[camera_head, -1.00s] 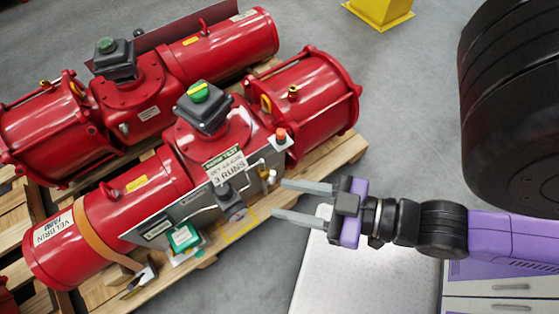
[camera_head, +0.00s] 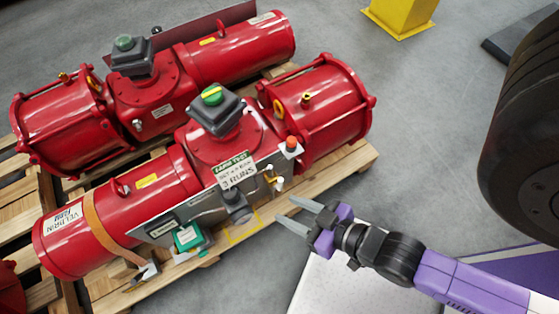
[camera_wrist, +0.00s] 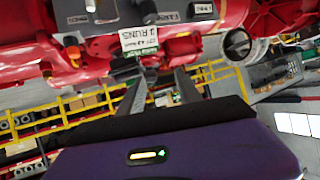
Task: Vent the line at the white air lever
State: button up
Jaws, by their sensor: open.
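The white air lever (camera_head: 279,185) is a small white piece by a brass fitting on the grey panel of the near red actuator (camera_head: 215,150), right of the "3 RUNS" sign (camera_head: 236,171). My gripper (camera_head: 286,210) is open and empty. Its fingertips are just below and right of the lever in the head view, apart from it as far as I can tell. In the wrist view, my gripper (camera_wrist: 158,76) has both fingers spread below the sign (camera_wrist: 139,40). I cannot make out the lever surely there.
An orange-red button (camera_head: 291,142) sits above the lever, and a dark knob (camera_head: 236,206) left of it. A green-faced box (camera_head: 187,237) is lower left. The actuator rests on a wooden pallet (camera_head: 345,165). A large black tyre (camera_head: 525,140) stands right; grey floor lies between.

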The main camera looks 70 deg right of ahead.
aim_at(282, 182)
jog(key=w+d+f+m+g+h+p, duration=0.1)
jog(key=w+d+f+m+g, duration=0.15)
jog(key=f, duration=0.55)
jog(key=w+d+f+m+g+p, duration=0.1)
jog(key=w+d+f+m+g, duration=0.15)
jog(key=f, duration=0.55)
jog(key=w+d+f+g, duration=0.1)
jog(key=d+f, duration=0.1)
jog(key=d, duration=0.1)
jog(key=w+d+f+m+g+p, duration=0.1)
jog(key=d+f, duration=0.2)
jog(key=w+d+f+m+g, duration=0.1)
jog(key=d+f, duration=0.2)
jog(key=shift+w+d+g+p, duration=0.15)
jog(key=shift+w+g+p, duration=0.15)
jog(key=shift+d, duration=0.1)
jog(key=b+x, duration=0.2)
jog(key=x, duration=0.6)
grip_shut()
